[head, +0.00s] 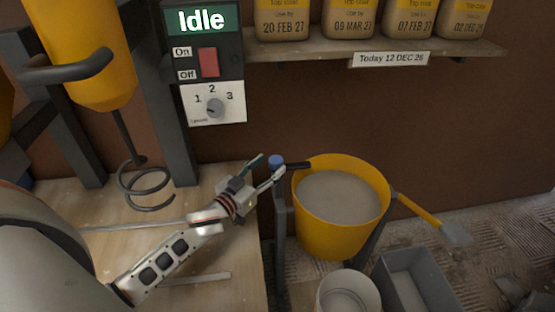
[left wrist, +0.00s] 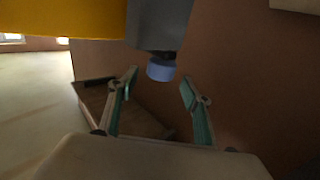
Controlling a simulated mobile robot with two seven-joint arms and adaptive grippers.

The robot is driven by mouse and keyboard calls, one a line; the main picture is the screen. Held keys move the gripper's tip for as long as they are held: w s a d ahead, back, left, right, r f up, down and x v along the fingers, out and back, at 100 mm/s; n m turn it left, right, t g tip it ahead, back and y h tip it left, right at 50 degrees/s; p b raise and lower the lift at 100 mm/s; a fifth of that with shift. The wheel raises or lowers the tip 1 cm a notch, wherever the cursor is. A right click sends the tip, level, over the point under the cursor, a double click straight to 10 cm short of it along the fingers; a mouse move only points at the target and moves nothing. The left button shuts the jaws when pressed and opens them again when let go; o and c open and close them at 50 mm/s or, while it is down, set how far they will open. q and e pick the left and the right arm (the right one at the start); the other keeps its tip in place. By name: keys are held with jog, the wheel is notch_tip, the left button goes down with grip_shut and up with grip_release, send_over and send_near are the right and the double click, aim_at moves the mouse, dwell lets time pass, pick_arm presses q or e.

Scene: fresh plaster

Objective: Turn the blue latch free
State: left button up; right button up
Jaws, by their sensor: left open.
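The blue latch (head: 276,161) is a small round blue knob on top of a dark post, beside the left rim of the yellow bucket (head: 323,236). A short dark bar runs from it to the rim. My left gripper (head: 270,165) is open at the latch, coming in from the left. In the left wrist view the blue latch (left wrist: 160,70) shows under a grey block, centred between the spread fingertips of my left gripper (left wrist: 160,80) or just beyond them. I cannot tell whether a finger touches it. My right gripper is not in view.
The bucket holds grey plaster. A white pail (head: 347,295) and a grey bin (head: 415,283) stand in front. A mixer (head: 100,65) hangs at left; its panel (head: 202,22) reads Idle. A wooden bench (head: 100,208) lies under my arm.

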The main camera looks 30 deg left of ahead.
pick_arm(q)
jog(key=shift+w+d+f, duration=0.1)
jog(key=shift+w+d, duration=0.05)
jog(key=shift+w, duration=0.9)
jog(key=shift+w+d, duration=0.1)
jog(key=shift+w, duration=0.9)
grip_shut()
